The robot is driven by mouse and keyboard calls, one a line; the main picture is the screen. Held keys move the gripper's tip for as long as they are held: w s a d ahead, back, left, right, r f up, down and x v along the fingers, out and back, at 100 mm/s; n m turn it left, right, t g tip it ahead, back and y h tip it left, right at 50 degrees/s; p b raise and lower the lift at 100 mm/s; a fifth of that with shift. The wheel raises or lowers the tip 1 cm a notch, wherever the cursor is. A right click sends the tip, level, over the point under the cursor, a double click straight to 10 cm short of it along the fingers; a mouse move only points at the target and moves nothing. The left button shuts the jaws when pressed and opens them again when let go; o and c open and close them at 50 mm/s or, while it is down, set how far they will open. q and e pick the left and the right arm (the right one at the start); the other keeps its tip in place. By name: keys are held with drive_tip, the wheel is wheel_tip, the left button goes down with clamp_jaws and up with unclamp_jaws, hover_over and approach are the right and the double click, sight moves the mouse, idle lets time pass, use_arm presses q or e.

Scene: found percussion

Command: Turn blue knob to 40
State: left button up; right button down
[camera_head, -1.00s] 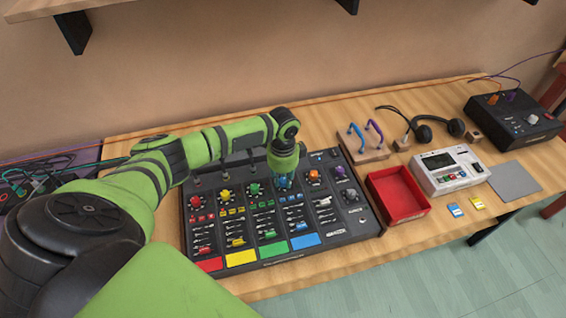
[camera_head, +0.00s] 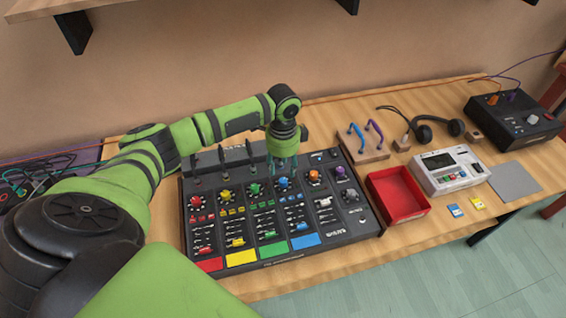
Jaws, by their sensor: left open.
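The blue knob (camera_head: 282,184) sits in the upper row of the black mixer (camera_head: 345,222), between the green knob (camera_head: 254,189) and the orange knob (camera_head: 314,177). My left gripper (camera_head: 283,167) points down just above and behind the blue knob, its fingers apart. The fingertips look clear of the knob, and its top shows. The knob's scale marks are too small to read. My right gripper is not in view.
A red tray (camera_head: 427,201) and a white device (camera_head: 449,184) stand right of the mixer. Headphones (camera_head: 438,128) and a block with blue and purple handles (camera_head: 367,153) lie behind. A black box (camera_head: 514,117) is at far right.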

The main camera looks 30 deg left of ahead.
sight(283, 180)
use_arm(q)
wheel_tip(283, 180, up, 6)
drive_tip(key=shift+f, duration=0.1)
idle(0.6)
